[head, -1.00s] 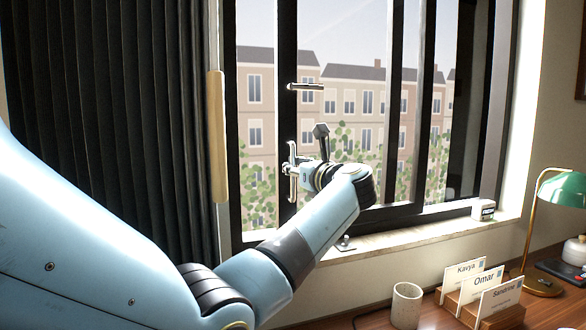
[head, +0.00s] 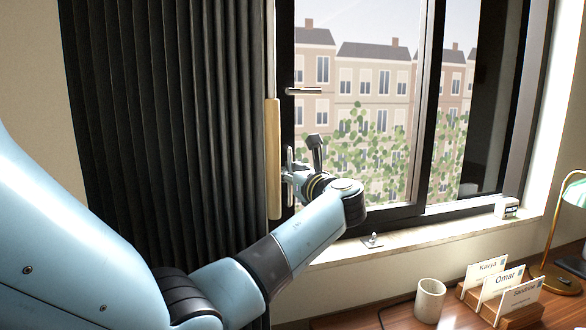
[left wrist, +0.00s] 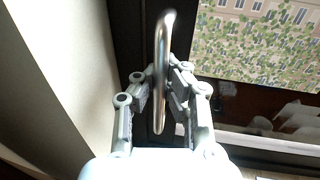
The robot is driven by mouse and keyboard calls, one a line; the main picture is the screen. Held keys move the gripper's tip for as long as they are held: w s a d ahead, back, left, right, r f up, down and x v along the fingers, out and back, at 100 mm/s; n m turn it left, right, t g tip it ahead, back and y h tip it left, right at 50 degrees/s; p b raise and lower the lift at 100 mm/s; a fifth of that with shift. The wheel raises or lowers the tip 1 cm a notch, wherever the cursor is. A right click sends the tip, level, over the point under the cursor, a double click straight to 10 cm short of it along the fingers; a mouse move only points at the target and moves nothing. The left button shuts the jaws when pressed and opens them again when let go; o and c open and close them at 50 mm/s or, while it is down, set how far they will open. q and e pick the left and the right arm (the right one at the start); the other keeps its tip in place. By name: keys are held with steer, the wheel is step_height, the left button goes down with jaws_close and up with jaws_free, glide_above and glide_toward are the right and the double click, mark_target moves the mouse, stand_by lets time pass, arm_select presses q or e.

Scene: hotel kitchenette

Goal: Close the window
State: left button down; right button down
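The window (head: 426,110) has dark frames and a sliding pane, with its left upright close beside the black curtain's edge. A metal pull handle (head: 290,165) stands vertically on that upright; the bar also shows in the left wrist view (left wrist: 161,60). My left gripper (left wrist: 161,75) is around the bar, its fingertips drawn in on both sides. Its fingers are small in the head view (head: 292,178). A horizontal lever (head: 303,91) is higher on the same upright. Whether any gap is left at the window's left edge is hard to tell. My right gripper is out of view.
A black pleated curtain (head: 165,130) hangs left, with a pale wooden bar (head: 273,165) at its edge. Below right, the desk (head: 385,318) holds a cup (head: 429,300), name cards (head: 500,285) and a green lamp (head: 574,195).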

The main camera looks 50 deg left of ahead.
arm_select(q)
steer(key=shift+s+f, duration=0.15)
steer(key=shift+f, duration=0.15)
steer(key=c, duration=1.9)
jaws_free()
steer(key=o, duration=0.4)
steer(key=shift+s+r, duration=0.2)
steer(key=shift+s, duration=0.05)
steer(key=shift+o, duration=0.7)
steer(key=shift+w, duration=0.15)
steer(key=v, duration=1.2)
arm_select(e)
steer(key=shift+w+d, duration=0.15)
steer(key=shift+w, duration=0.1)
